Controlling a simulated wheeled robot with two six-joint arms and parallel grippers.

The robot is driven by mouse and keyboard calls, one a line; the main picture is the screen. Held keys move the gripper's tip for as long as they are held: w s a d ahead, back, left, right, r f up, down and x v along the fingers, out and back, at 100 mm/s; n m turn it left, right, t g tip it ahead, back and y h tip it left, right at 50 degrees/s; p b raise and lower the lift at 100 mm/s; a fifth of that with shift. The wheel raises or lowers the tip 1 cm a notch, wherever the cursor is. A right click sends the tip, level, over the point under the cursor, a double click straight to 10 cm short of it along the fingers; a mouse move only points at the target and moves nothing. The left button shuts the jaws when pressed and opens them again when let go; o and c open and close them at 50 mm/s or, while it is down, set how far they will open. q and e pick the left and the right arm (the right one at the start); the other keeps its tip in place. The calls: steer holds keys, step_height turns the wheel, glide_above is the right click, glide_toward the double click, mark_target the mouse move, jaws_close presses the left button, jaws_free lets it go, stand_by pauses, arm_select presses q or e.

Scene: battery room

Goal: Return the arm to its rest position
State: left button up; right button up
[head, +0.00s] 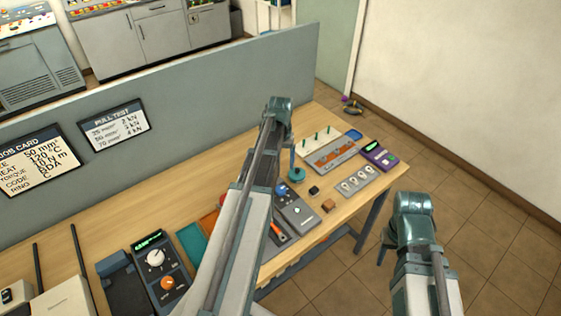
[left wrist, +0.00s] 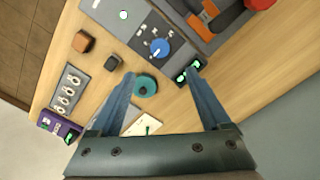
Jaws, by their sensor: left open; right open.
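My left arm reaches from the bottom of the head view up over the workbench (head: 185,208). Its teal wrist end (head: 281,108) is above the bench near the grey partition, and the fingers are mostly hidden there. In the left wrist view my left gripper (left wrist: 160,74) is open, its two blue fingers wide apart with nothing between them. A round teal piece (left wrist: 145,86) is seen beyond the fingers; I cannot tell the height gap. My right gripper (head: 388,243) points down over the floor, right of the bench, with its fingers partly hidden by the wrist.
A black block (head: 314,190) and a brown block (head: 328,206) lie on the bench. A lug card (head: 358,181), a purple device (head: 379,154) and a pegged white board (head: 318,140) stand beyond. A dial unit (head: 160,270) is at the front left. The partition (head: 200,95) runs along the bench's back.

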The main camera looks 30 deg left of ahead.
arm_select(q)
steer(key=shift+d, duration=0.1)
stand_by(0.4)
steer(key=s+d+f+m+b, duration=0.2)
steer(key=s+d, duration=0.3)
steer(key=d, duration=0.5)
steer(key=s+d+f+m+b, duration=0.2)
steer(key=s+d, duration=0.4)
steer(key=d, duration=0.4)
steer(key=s+d+f+m+y+b, duration=0.1)
steer(key=s+d+f+m+b, duration=0.1)
steer(key=d, duration=0.8)
steer(key=s+m+b, duration=0.1)
steer(key=s+m, duration=0.1)
steer(key=s, duration=0.1)
steer(key=shift+s+d+f, duration=0.2)
steer(key=shift+f, duration=0.1)
